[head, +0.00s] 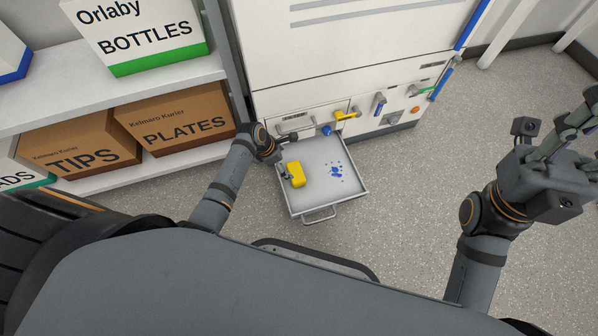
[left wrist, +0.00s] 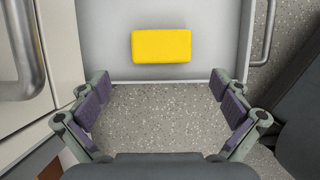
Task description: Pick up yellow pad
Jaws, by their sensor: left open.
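The yellow pad (head: 298,173) lies in the left part of a pulled-out drawer tray (head: 318,192), in the head view. In the left wrist view the yellow pad (left wrist: 161,46) shows as a flat yellow block on the pale tray floor, beyond the fingertips. My left gripper (left wrist: 162,88) is open and empty, its purple-padded fingers wide apart on either side of the pad's line. In the head view my left gripper (head: 284,165) is at the tray's left side, close to the pad. My right gripper (head: 578,125) is raised at the right edge, partly cut off, its opening unclear.
Blue spots (head: 336,171) lie on the tray right of the pad. The tray has raised rims and a front handle (head: 320,215). The white cabinet (head: 350,60) stands behind it. Shelves with boxes (head: 178,120) are at left. Speckled floor (head: 420,200) is clear to the right.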

